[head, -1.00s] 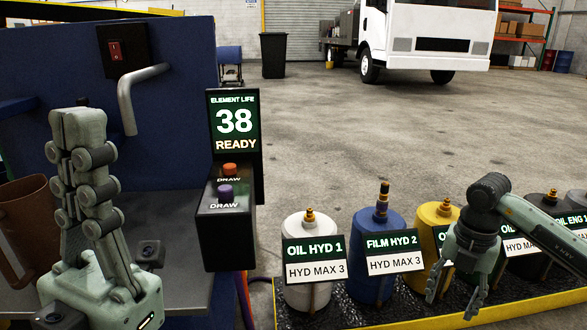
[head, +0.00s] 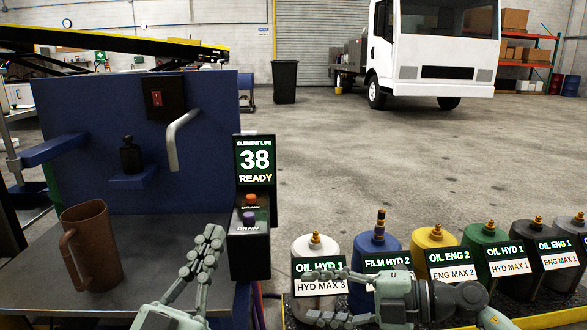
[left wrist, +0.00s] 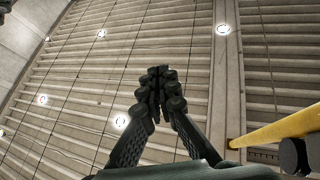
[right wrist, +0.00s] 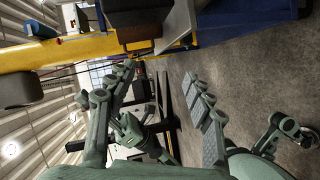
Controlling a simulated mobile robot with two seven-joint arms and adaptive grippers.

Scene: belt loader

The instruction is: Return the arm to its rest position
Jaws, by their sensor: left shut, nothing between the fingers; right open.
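My left gripper (head: 209,247) points upward in front of the bench, below and left of the draw buttons. It is shut with nothing in it; its fingers meet in the left wrist view (left wrist: 158,82), against the ceiling. My right gripper (head: 308,296) is open and empty, turned sideways in front of the white and blue bottles. Its spread fingers also show in the right wrist view (right wrist: 160,85). It hides the lower part of the white bottle (head: 316,248) and of the blue bottle (head: 377,240).
A brown jug (head: 92,248) stands on the bench (head: 45,285) at left. The display (head: 255,160) reads 38 READY, above an orange button and a purple button (head: 249,218). Several labelled bottles stand in a row at right. Open floor (head: 400,160) lies behind them.

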